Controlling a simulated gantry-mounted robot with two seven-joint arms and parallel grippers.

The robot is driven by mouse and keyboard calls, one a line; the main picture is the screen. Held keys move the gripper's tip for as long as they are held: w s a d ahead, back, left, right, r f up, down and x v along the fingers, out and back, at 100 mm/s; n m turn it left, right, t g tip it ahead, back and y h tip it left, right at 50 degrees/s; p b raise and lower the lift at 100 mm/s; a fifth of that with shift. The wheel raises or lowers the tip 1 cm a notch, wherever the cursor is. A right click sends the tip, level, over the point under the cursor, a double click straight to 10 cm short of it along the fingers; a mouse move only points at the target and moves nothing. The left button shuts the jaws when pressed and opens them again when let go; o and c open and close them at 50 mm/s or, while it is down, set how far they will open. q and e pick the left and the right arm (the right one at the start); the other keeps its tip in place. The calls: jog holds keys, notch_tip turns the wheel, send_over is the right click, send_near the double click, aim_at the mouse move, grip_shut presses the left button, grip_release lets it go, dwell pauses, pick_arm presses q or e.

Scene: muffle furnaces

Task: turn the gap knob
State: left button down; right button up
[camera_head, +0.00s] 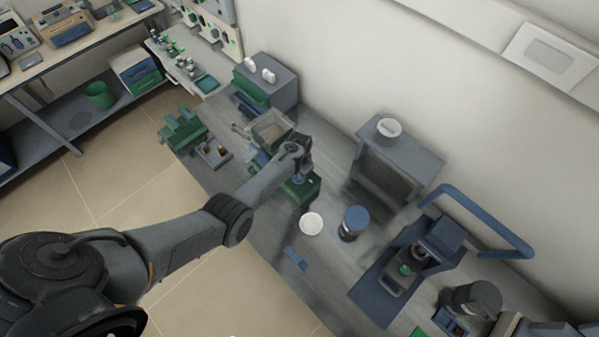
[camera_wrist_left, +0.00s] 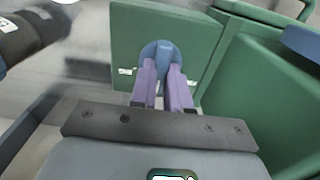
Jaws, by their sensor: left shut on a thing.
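The gap knob (camera_wrist_left: 158,50) is a round blue knob on the face of a green block (camera_wrist_left: 135,22) in the left wrist view. My left gripper (camera_wrist_left: 163,72) has two purple fingers, and they are shut on the knob from both sides. In the head view my left gripper (camera_head: 299,174) reaches down to a green device (camera_head: 308,190) on the grey bench, and its arm hides part of that device. The knob itself is too small to make out in the head view. My right gripper is not in view.
A white round dish (camera_head: 311,223) and a blue-topped jar (camera_head: 354,222) stand just right of the green device. A grey furnace (camera_head: 408,158) stands behind them. A blue-framed press (camera_head: 380,288) is further right. An open grey box (camera_head: 270,126) stands behind my gripper.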

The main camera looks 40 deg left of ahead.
pick_arm(q)
jog(key=c, duration=1.1)
grip_release()
jog(key=shift+r, duration=0.6)
notch_tip(320, 180, up, 10)
jog(key=p, duration=0.1)
jog(key=shift+f, duration=0.15)
